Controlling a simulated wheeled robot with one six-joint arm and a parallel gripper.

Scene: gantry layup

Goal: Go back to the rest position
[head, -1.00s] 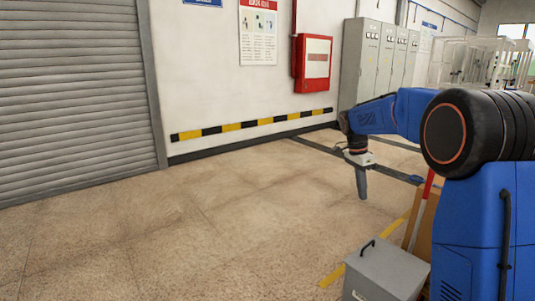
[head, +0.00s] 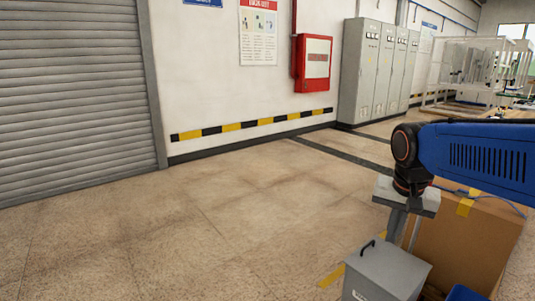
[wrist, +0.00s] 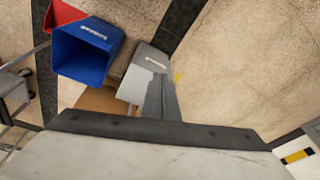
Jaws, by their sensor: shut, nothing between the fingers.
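My gripper (head: 398,225) hangs pointing down at the right of the head view, over the back edge of a grey lidded box. Its fingers are together with nothing held between them. In the wrist view the closed fingers (wrist: 162,98) stick out past the pale gripper body, overlapping the near part of the same grey box. My blue arm reaches in from the right edge of the head view. Whether the fingertips touch the box cannot be told.
The grey box (head: 388,272) with a black handle stands beside a cardboard box (head: 455,245). A blue bin (wrist: 85,55) and a red bin (wrist: 64,14) show in the wrist view. Grey cabinets (head: 375,70) stand behind. Floor at the left is open.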

